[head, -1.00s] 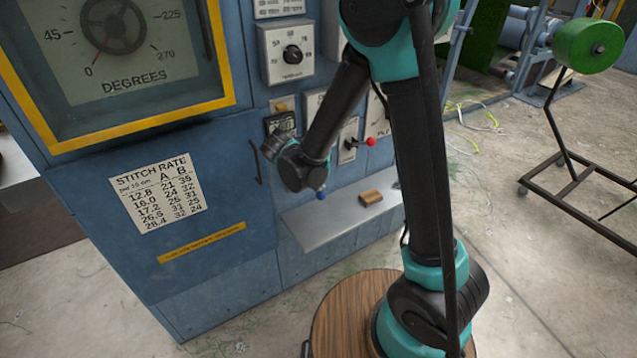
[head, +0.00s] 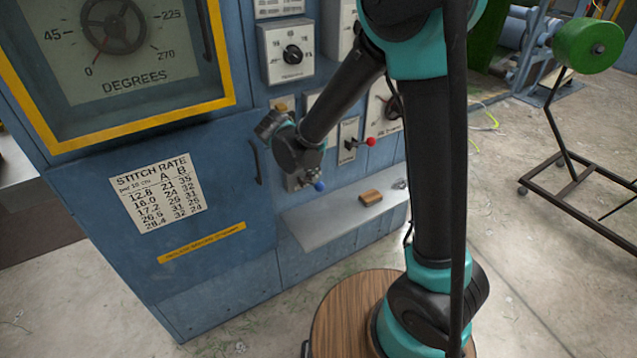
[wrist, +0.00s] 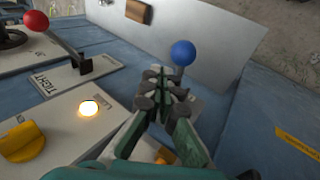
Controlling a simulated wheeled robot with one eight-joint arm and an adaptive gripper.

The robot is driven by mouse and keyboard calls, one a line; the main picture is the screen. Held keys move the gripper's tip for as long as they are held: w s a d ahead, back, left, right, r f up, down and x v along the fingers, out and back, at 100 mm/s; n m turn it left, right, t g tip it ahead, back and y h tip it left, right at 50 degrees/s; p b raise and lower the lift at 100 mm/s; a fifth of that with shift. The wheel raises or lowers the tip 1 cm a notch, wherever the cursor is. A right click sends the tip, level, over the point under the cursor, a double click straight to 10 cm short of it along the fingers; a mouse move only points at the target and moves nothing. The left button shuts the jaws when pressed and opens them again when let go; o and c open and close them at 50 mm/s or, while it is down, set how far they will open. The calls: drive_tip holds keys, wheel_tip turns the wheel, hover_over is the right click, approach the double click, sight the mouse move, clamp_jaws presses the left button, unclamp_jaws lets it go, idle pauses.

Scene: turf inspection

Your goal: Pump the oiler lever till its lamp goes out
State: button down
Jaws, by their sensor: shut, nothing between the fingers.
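The lever with a blue ball knob (head: 319,186) sits low on the blue machine's front, above the grey shelf. In the wrist view its blue ball (wrist: 184,52) is just beyond and right of my fingertips; I cannot tell whether they touch. My gripper (wrist: 165,78) is shut and empty. In the head view my wrist hides its fingers, just above and left of the ball. A round lamp (wrist: 90,107) glows warm white on a pale panel left of the gripper. The lever's base is mostly hidden by my fingers.
A red-ball lever (head: 370,141) is right of my wrist, on a plate that reads TIGHT in the wrist view. A yellow knob (wrist: 23,142) is near the lamp. A brown block (head: 371,197) lies on the grey shelf (head: 325,222). Floor at right is open before a cart.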

sight(312, 184)
drive_tip(key=shift+w+a+r, duration=0.2)
drive_tip(key=shift+w+r, duration=0.1)
drive_tip(key=shift+r, duration=0.45)
drive_tip(key=shift+w+a+r, duration=0.2)
drive_tip(key=shift+w+r, duration=0.1)
drive_tip(key=shift+r, duration=0.45)
drive_tip(key=shift+w+a+r, duration=0.2)
drive_tip(key=shift+w+r, duration=0.1)
drive_tip(key=shift+r, duration=0.45)
drive_tip(key=shift+d, duration=0.1)
drive_tip(key=s+d+f+m+y, duration=0.2)
drive_tip(key=s+d+m, duration=0.1)
drive_tip(key=s+d, duration=0.6)
drive_tip(key=s+d+f+m+y, duration=0.2)
drive_tip(key=s+d, duration=0.8)
drive_tip(key=d, duration=0.5)
drive_tip(key=f+m, duration=0.1)
drive_tip(key=m, duration=0.1)
drive_tip(key=shift+s+f+m+g+y, duration=0.15)
drive_tip(key=shift+m+g+y, duration=0.15)
drive_tip(key=shift+g, duration=0.1)
drive_tip(key=shift+d, duration=0.1)
